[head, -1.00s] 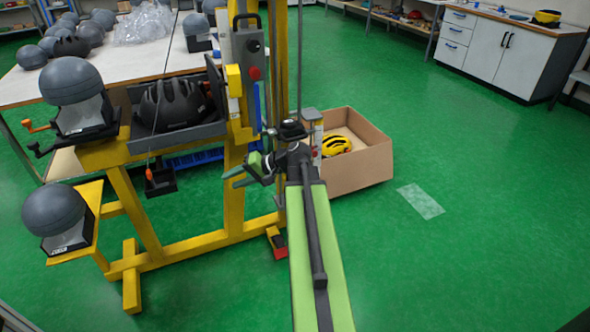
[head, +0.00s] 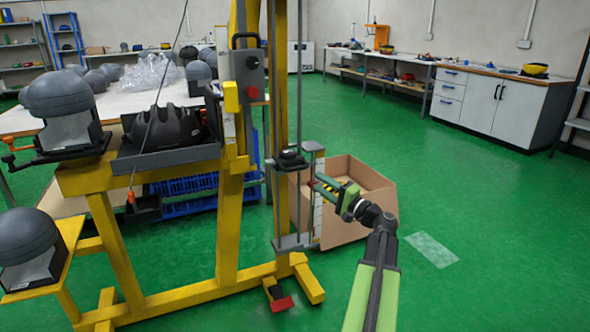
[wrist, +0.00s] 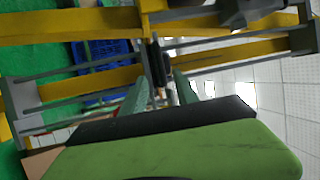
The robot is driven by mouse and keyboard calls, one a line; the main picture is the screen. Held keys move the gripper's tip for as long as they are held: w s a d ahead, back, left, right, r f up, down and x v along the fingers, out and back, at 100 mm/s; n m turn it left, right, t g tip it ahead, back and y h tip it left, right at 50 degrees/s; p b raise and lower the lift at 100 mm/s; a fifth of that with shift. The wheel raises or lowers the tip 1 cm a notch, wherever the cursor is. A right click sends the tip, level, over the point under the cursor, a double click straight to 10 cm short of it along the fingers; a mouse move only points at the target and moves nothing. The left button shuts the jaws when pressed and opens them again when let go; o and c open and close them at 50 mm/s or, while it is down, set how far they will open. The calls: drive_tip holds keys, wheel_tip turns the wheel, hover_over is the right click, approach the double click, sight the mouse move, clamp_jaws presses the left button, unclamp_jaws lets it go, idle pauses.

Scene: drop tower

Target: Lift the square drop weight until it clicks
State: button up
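A dark weight block (head: 290,160) sits between the thin vertical guide rods of the yellow drop tower; I cannot tell if it is square. In the wrist view the dark block (wrist: 157,65) shows beyond and between my fingertips. My gripper (head: 322,182) is right of the rods and a little lower than the block in the head view. Its two green fingers (wrist: 160,88) are apart with nothing held between them. It looks clear of the block.
The yellow tower frame (head: 229,225) stands at the left, with a grey lower plate (head: 292,242) across the rods. A cardboard box (head: 345,234) stands close behind my gripper. A red-tipped pedal (head: 281,304) lies on the floor.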

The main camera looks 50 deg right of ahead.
sight(296, 168)
drive_tip(key=w, duration=0.4)
drive_tip(key=w+r+p, duration=0.1)
drive_tip(key=w, duration=0.3)
drive_tip(key=w+r, duration=0.1)
drive_tip(key=w, duration=0.2)
drive_tip(key=shift+w+a+p, duration=0.1)
drive_tip(key=shift+w+p, duration=0.25)
drive_tip(key=shift+w, duration=0.05)
drive_tip(key=shift+c, duration=0.5)
clamp_jaws()
